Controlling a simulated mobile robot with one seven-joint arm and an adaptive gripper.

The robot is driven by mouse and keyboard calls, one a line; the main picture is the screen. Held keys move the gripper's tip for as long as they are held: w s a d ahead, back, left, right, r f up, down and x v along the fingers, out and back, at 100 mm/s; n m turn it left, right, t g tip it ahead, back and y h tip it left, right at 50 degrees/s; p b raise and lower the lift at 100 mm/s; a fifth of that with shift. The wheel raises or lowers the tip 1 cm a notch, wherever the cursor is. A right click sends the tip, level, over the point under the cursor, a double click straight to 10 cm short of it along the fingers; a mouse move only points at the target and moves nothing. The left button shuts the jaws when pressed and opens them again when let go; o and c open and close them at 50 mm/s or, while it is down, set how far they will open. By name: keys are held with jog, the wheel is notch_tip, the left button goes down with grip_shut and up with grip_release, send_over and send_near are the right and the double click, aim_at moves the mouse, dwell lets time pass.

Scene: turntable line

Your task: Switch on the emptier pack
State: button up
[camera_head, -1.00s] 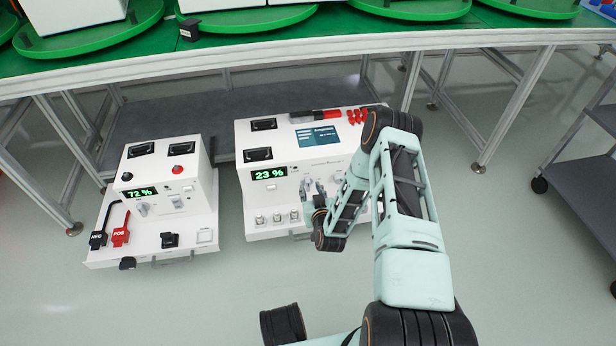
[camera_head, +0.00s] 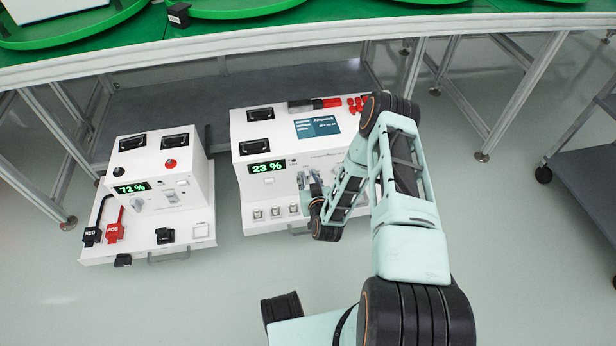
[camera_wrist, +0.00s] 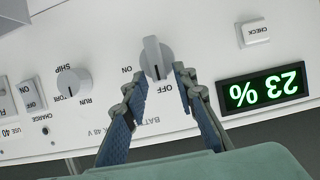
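Two white battery packs stand on the floor. The right pack (camera_head: 262,190) reads 23 % on its green display (camera_head: 267,167); the left pack (camera_head: 190,191) reads 72 %. My gripper (camera_head: 311,184) is at the front of the 23 % pack, right of its display. In the wrist view, upside down, my gripper (camera_wrist: 157,80) is open, its fingertips on either side of a grey rotary knob (camera_wrist: 154,56) marked ON and OFF.
A SHIP/RUN knob (camera_wrist: 74,82) and a CHECK button (camera_wrist: 254,31) flank the ON/OFF knob. A green-topped table (camera_head: 300,50) with turntables stands behind the packs. A grey cart (camera_head: 590,180) is at right. The floor in front of the packs is clear.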

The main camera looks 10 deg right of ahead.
grip_shut()
jog(key=m+y, duration=0.1)
jog(key=m, duration=0.1)
jog(key=d+m+y, duration=0.2)
jog(key=m, duration=0.1)
jog(key=shift+d+f+m+t+y, duration=0.1)
jog(key=shift+f+m+t+y, duration=0.2)
jog(key=shift+f+y, duration=0.1)
jog(key=shift+w+d+f+m+t+y, duration=0.15)
jog(key=shift+f+m+t+y, duration=0.3)
jog(key=shift+m, duration=0.85)
jog(key=shift+s+d+f+m+t+y, duration=0.15)
jog(key=shift+f+m+t+y, duration=0.3)
jog(key=shift+m, duration=0.85)
jog(key=shift+w+d+f+m+t+y, duration=0.1)
jog(key=shift+d+f+m+t+y, duration=0.15)
jog(key=shift+m+y, duration=0.7)
jog(key=shift+a+m+h, duration=0.1)
jog(key=shift+m+h, duration=0.25)
jog(key=shift+m, duration=0.1)
jog(key=shift+o, duration=1.2)
grip_release()
